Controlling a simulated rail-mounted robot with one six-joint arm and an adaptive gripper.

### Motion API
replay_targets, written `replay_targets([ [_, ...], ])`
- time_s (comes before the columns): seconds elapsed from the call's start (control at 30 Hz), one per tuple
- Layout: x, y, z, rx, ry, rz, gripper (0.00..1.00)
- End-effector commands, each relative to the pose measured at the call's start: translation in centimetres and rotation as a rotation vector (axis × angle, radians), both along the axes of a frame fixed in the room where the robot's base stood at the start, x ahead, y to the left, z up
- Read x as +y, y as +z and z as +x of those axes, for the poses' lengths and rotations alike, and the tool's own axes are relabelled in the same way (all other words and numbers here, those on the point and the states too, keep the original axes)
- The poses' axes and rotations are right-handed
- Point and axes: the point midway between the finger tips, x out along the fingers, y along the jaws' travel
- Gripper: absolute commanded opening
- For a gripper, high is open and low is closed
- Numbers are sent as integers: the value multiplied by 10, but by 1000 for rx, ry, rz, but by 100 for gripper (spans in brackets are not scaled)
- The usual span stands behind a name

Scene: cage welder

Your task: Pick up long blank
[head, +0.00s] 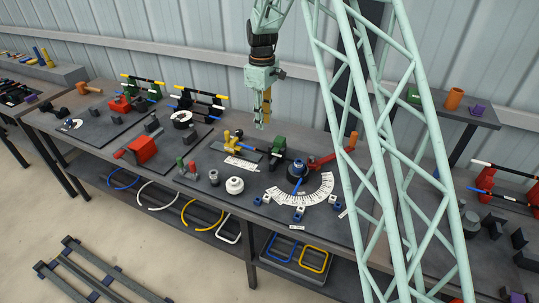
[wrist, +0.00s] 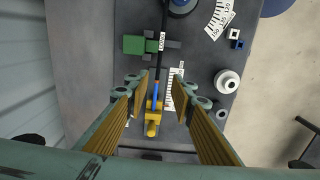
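A long thin rod, seemingly the long blank (wrist: 163,62), runs up and down the wrist view. It is dark along most of its length and blue at its lower end, with a white label (wrist: 162,42) across it. Its lower end is at a yellow holder (wrist: 153,118), and a green block (wrist: 133,44) is beside it. My gripper (wrist: 160,87) is open and empty, its fingertips on either side of the rod's blue end, seemingly above it. In the head view my gripper (head: 264,122) points down over the bench, near the yellow holder (head: 235,136) and green block (head: 279,143).
A white round part (wrist: 227,81) lies right of the rod in the wrist view. A curved white scale (head: 318,192) surrounds a dark round fixture (head: 297,172). Racks with coloured rods (head: 203,95) stand at the back left. A red block (head: 142,149) sits on the bench.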

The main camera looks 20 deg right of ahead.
Motion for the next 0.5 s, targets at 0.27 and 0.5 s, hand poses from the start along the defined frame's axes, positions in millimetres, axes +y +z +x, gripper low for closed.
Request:
replay_targets([
  [0.27, 0, -7, 4, 4, 9, 0, 23],
  [0.5, 0, -7, 4, 4, 9, 0, 23],
])
